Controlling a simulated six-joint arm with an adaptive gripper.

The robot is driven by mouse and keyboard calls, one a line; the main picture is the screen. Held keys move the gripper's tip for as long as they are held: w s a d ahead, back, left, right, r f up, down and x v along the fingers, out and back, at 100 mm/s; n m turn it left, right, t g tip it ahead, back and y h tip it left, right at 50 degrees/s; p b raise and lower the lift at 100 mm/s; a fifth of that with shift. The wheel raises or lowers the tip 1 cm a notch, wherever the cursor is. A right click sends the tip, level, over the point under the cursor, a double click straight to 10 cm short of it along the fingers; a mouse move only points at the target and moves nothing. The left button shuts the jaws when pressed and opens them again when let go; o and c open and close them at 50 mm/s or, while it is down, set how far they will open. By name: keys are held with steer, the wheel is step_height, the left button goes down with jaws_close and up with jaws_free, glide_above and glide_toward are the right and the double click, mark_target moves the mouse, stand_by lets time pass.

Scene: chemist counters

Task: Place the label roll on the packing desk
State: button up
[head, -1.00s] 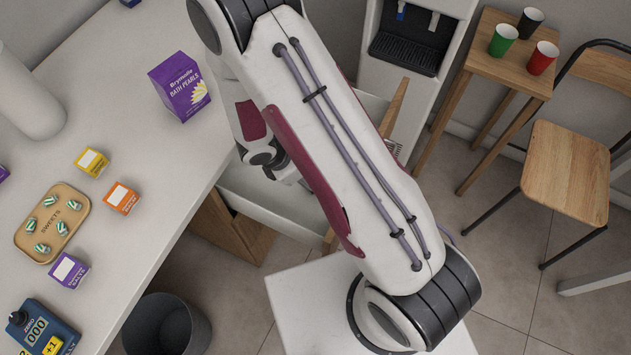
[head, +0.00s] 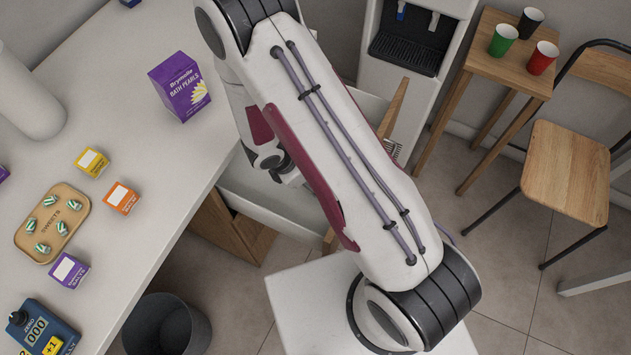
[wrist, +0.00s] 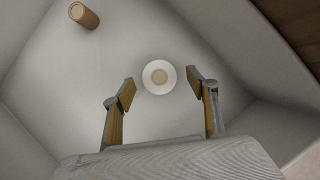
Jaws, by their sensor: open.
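In the wrist view a white round roll with a tan core, which looks like the label roll (wrist: 149,78), lies on the floor of a pale, walled space that looks like the inside of an open drawer. My gripper (wrist: 160,81) is open and empty. Its two fingers stand apart, one to either side of the roll in the picture, and do not appear to touch it. In the head view my arm covers much of the pulled-out white drawer (head: 275,212), and the roll is hidden there. I cannot tell which surface is the packing desk.
A brown cylinder (wrist: 84,15) lies in the same space, near its upper left. The white counter (head: 130,215) holds a purple bath pearls box (head: 180,88), small boxes and a sweets tray (head: 24,240). A dark bin (head: 165,325) stands below. Drawer walls surround the gripper.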

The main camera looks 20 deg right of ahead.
steer(key=shift+x, duration=1.6)
steer(key=c, duration=1.3)
steer(key=shift+r, duration=0.15)
steer(key=shift+c, duration=0.2)
step_height(320, 180, up, 28)
